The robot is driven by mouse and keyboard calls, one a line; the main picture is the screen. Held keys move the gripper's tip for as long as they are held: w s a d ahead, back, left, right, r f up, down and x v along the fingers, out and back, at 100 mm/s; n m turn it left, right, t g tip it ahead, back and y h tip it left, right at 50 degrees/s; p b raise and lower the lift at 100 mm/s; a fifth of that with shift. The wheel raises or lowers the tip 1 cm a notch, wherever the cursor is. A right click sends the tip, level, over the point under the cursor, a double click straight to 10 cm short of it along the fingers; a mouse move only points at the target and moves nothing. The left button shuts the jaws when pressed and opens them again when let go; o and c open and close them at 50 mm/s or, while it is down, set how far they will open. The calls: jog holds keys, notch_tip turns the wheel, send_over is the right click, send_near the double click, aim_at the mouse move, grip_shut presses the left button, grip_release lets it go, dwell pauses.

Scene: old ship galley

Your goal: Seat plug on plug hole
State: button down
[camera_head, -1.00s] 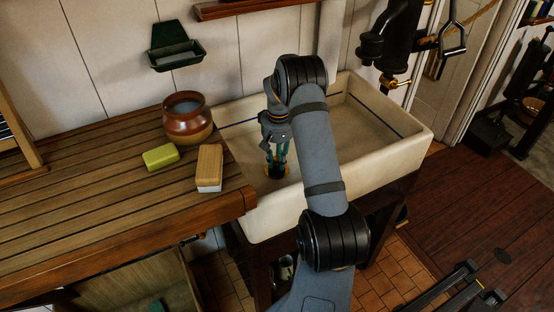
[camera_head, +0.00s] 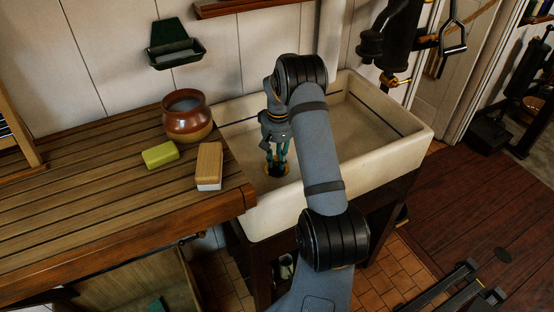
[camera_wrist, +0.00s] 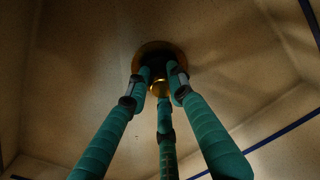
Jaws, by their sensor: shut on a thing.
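The brass-rimmed plug hole (camera_wrist: 150,46) is in the sink floor, and it also shows in the head view (camera_head: 267,172) below my gripper. My gripper (camera_head: 277,163) points down into the left part of the sink. In the wrist view its teal fingers (camera_wrist: 161,80) close around the plug's small brass knob (camera_wrist: 159,89). The plug's dark body is mostly hidden between the fingertips and lies in line with the brass rim. I cannot tell whether the plug is level or fully down in the hole.
The cream sink (camera_head: 378,165) has raised walls around my gripper. The wooden counter (camera_head: 90,200) adjoins on the left, holding a brown pot (camera_head: 187,122), a green soap bar (camera_head: 160,155) and a brush (camera_head: 209,165). The sink's right side is clear.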

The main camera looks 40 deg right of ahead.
jog(key=shift+f+b, duration=0.45)
jog(key=shift+f, duration=0.15)
jog(key=c, duration=1.5)
grip_release()
jog(key=shift+o, duration=0.2)
jog(key=shift+r, duration=0.1)
notch_tip(320, 180, up, 12)
jog(key=shift+s, duration=0.2)
